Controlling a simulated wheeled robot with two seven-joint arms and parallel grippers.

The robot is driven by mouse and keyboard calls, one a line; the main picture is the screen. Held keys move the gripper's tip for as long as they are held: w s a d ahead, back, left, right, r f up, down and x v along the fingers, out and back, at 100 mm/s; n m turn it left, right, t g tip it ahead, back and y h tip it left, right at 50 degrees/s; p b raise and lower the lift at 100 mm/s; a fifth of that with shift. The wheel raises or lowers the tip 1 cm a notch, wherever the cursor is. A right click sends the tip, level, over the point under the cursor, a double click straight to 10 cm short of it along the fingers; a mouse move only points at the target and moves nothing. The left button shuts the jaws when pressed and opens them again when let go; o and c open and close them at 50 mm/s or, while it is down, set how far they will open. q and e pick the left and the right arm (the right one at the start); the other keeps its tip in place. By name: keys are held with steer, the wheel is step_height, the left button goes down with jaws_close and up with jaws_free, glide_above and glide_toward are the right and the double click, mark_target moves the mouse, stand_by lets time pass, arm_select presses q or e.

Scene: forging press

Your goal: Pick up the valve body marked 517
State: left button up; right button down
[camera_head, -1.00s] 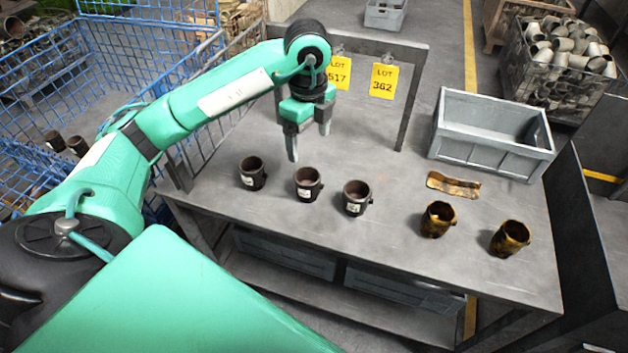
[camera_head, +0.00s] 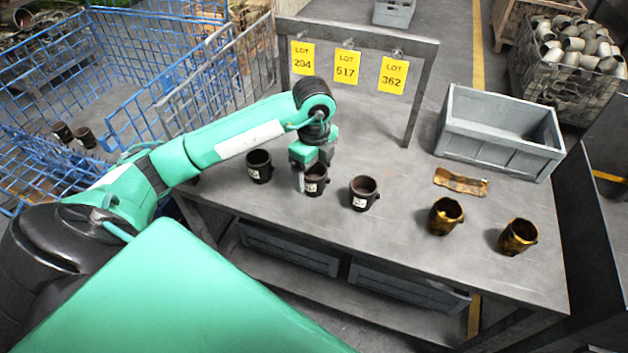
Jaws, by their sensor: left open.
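Three dark valve bodies with small white labels stand upright in a row on the grey table: a left one (camera_head: 259,166), a middle one (camera_head: 316,181) and a right one (camera_head: 363,193). Their label print is too small to read. Yellow tags hang on the frame behind: LOT 204 (camera_head: 302,58), LOT 517 (camera_head: 346,67) and LOT 362 (camera_head: 393,75). My left gripper (camera_head: 314,182) is open and low at the middle valve body, its fingers pointing down and partly covering it. I cannot tell whether the fingers touch it. My right gripper is not in view.
Two brownish-gold valve bodies (camera_head: 445,216) (camera_head: 518,236) stand at the right of the table, with a curved golden piece (camera_head: 461,182) behind them. A grey empty crate (camera_head: 500,135) stands at the back right. A blue wire cage (camera_head: 110,75) is at the left.

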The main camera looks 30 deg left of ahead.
arm_select(q)
steer(key=shift+f, duration=0.45)
steer(key=shift+c, duration=0.2)
steer(key=c, duration=1.1)
steer(key=shift+c, duration=1)
steer(key=shift+r, duration=0.15)
